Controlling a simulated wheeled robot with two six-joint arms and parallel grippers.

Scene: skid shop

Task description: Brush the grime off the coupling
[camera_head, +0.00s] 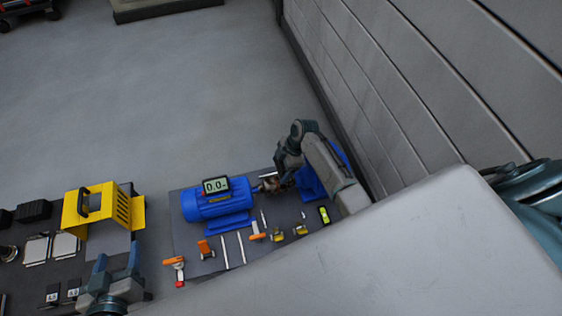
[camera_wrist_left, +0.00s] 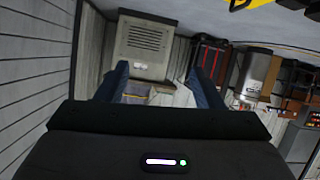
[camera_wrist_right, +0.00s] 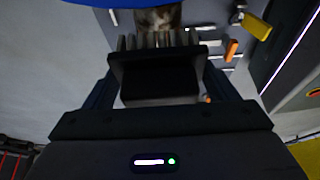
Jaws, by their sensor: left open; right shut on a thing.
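The coupling (camera_head: 272,184) is a small brown, grimy part between the blue motor (camera_head: 205,208) and a blue unit (camera_head: 312,186). My right gripper (camera_head: 286,168) is directly at the coupling and partly hides it. In the right wrist view it is shut on a black brush (camera_wrist_right: 158,88). The brush's bristles point at the brown coupling (camera_wrist_right: 160,17) and overlap its edge; I cannot tell whether they touch. My left gripper (camera_head: 117,262) is open and empty, low at the left, with its two blue fingers apart.
A display reading about 0.0 (camera_head: 216,186) sits on the motor. Orange-handled tools (camera_head: 205,249), rods and a yellow-green device (camera_head: 324,214) lie on the dark bench in front. A yellow guard (camera_head: 90,208) stands left. A grey wall (camera_head: 400,90) closes the right side.

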